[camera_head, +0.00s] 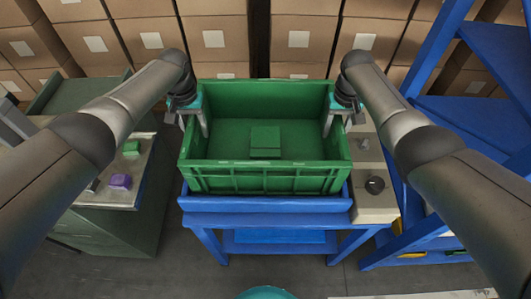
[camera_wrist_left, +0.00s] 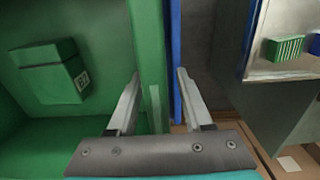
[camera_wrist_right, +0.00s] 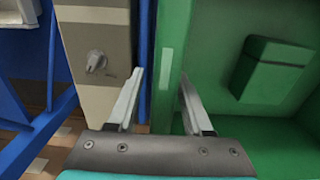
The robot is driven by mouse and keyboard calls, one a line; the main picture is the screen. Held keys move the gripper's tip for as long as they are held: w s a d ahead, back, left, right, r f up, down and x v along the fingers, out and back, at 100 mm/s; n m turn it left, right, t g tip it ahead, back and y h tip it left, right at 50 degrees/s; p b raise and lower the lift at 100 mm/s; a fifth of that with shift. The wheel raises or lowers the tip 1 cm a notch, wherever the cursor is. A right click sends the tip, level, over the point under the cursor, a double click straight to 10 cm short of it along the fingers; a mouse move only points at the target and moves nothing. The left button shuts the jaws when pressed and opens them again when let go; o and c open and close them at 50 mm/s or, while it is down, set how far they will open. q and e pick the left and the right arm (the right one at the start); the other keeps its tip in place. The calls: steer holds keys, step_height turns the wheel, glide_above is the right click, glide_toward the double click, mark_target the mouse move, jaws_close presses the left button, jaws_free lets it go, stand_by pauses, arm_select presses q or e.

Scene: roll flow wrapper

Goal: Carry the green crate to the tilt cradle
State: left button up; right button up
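The green crate (camera_head: 265,178) sits on a blue stand (camera_head: 265,219) in the middle of the head view. A green block (camera_head: 265,141) lies inside it; the left wrist view shows a marked label on this block (camera_wrist_left: 52,70). My left gripper (camera_head: 193,125) is at the crate's left wall, with one finger on each side of it and a gap showing. My right gripper (camera_head: 338,123) straddles the right wall in the same way, also with a gap. Both are open. I cannot tell whether the blue stand is the tilt cradle.
A grey-green cabinet (camera_head: 120,232) stands at the left with a purple block (camera_head: 120,182) and a small green block (camera_head: 131,148) on top. Cardboard boxes (camera_head: 215,40) line the back.

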arm_select(q)
steer(key=shift+r, duration=0.15)
step_height(320, 180, up, 12)
steer(key=shift+f, duration=0.15)
arm_select(e)
steer(key=shift+r, duration=0.15)
step_height(320, 180, up, 12)
steer(key=shift+f, duration=0.1)
stand_by(0.7)
stand_by(0.4)
